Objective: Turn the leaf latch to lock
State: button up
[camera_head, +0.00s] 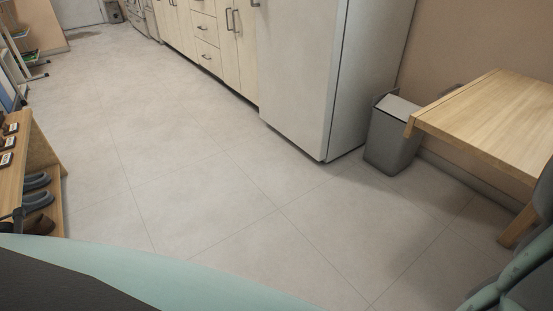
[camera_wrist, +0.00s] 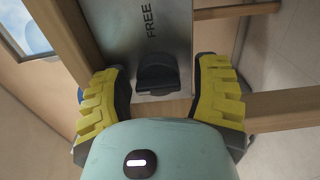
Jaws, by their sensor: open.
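In the wrist view, a dark, rounded latch (camera_wrist: 157,74) sits on a grey metal plate (camera_wrist: 176,38). The word FREE is printed on the plate just beyond the latch. My gripper (camera_wrist: 160,68), with yellow ribbed fingers, is open. One finger is on each side of the latch, and gaps show between it and both fingers. I cannot tell how far the latch is in depth from the fingertips. The latch does not show in the head view.
Wooden bars (camera_wrist: 295,110) frame the plate. In the head view, a wooden shelf (camera_head: 42,150) stands at left, a white fridge (camera_head: 300,70), grey bin (camera_head: 393,140) and wooden table (camera_head: 500,115) at right. The tiled floor (camera_head: 190,140) between is clear.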

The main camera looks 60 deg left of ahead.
jog(key=shift+r, duration=0.15)
jog(key=s, duration=0.8)
jog(key=shift+d, duration=0.15)
dwell(0.4)
